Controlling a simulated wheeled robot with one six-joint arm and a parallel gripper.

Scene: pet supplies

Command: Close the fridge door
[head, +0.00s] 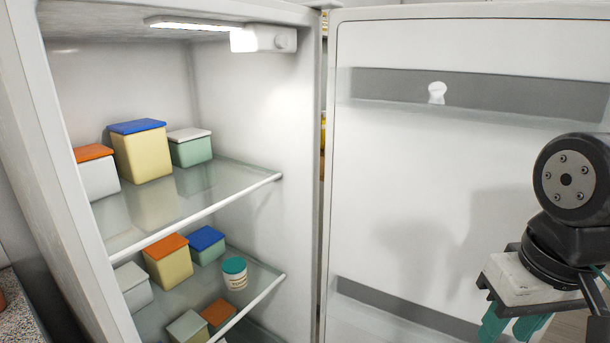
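The fridge door (420,200) stands wide open on the right side of the head view, its inner face toward me. Its hinge side is beside the right wall of the fridge body (262,130). My gripper (512,328) is at the lower right, in front of the door's inner face, with teal fingers pointing down. The fingertips are cut off by the bottom edge, so whether it is open or shut cannot be told. A shadow falls on the door to the left of my arm. The door's outer edge is not in view.
Lidded boxes, such as a yellow one with a blue lid (141,155), stand on glass shelves (240,180). A small jar with a teal lid (235,273) is on the lower shelf. A small white item (437,92) sits in the door's upper recess. A speckled countertop (18,305) is at lower left.

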